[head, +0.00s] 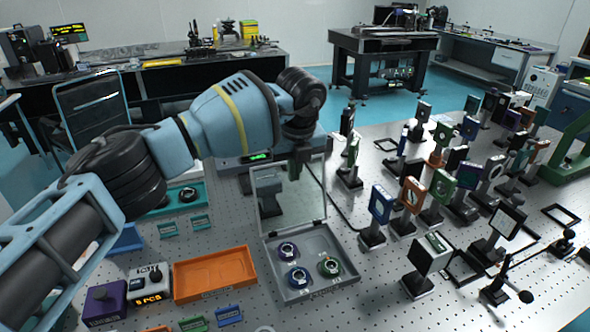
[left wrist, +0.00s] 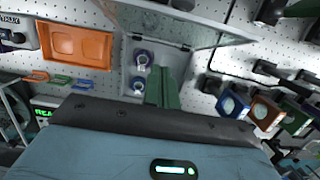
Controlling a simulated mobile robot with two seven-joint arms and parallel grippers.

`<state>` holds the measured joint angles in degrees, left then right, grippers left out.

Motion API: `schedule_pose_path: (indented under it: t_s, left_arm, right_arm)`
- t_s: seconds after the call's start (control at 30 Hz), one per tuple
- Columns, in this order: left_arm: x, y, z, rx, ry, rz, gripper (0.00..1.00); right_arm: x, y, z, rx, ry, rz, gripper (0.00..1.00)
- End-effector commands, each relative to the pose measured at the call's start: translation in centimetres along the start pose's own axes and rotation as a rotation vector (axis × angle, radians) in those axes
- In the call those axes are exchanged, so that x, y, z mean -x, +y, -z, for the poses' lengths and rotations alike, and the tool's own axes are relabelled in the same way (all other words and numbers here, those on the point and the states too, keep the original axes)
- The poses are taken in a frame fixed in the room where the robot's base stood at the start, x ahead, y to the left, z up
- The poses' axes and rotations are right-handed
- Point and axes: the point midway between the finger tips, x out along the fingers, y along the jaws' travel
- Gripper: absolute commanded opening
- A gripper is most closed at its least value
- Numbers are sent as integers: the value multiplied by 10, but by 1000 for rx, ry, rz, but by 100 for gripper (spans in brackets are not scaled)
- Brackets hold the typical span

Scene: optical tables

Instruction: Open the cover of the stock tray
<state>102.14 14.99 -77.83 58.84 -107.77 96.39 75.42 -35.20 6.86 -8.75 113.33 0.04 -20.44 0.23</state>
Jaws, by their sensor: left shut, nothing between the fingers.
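The stock tray (head: 316,245) is a shallow grey box on the perforated table, with several ring-mounted optics in it. Its clear framed cover (head: 312,192) stands raised, roughly upright, from the hinges at the tray's far edge. The tray (left wrist: 128,62) and the cover (left wrist: 185,22) also show in the left wrist view. My left gripper (head: 294,170) is shut and empty, close to the raised cover's upper part; I cannot tell whether they touch. My arm hides part of the cover's top edge. My right gripper is not in view.
An orange tray (head: 214,274) lies left of the stock tray, with a purple box (head: 104,302) and a small display unit (head: 150,285) beside it. Many post-mounted optics, including an orange-framed one (head: 412,196), crowd the right side. Some bare table lies right of the stock tray.

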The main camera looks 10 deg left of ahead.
Motion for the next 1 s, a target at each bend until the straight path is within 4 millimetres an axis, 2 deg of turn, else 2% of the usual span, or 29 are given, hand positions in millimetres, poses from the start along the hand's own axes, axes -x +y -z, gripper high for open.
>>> schedule_pose_path:
  t_s: [0.03, 0.3, 0.5, 0.7, 1.0]
  left_arm:
    - [5, 2, -1, 1, -4, 2, 0]
    - [57, 0, -11, 2, 0, 1, 0]
    - [86, 1, -16, 2, 0, 0, 0]
    - [98, 1, -18, 1, 1, 0, 0]
    - [99, 1, -18, 0, 1, 0, 0]
  right_arm:
    - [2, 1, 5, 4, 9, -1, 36]
    - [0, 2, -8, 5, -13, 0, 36]
    - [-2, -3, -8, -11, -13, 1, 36]
    - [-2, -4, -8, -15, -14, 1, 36]
    - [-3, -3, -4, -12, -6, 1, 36]
